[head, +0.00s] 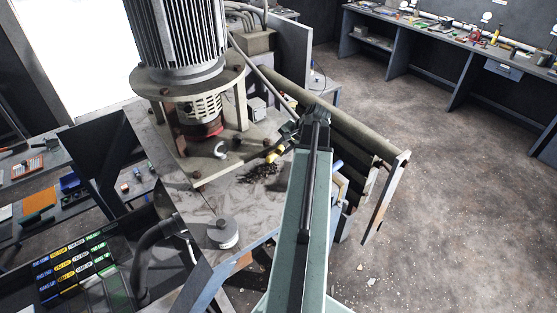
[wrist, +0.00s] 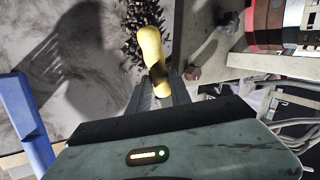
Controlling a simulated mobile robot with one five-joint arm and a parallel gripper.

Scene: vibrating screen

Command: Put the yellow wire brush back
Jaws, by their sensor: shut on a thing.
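The yellow wire brush (head: 275,153) is over the grey machine deck beside the motor stand. In the wrist view its rounded yellow handle (wrist: 152,48) stands between my fingers and points away from my gripper (wrist: 160,95). My gripper (head: 288,133) is shut on the brush. Whether the brush touches the deck is unclear.
A long roller (head: 340,118) runs on the right. A tool bench (head: 450,38) stands at the far wall.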

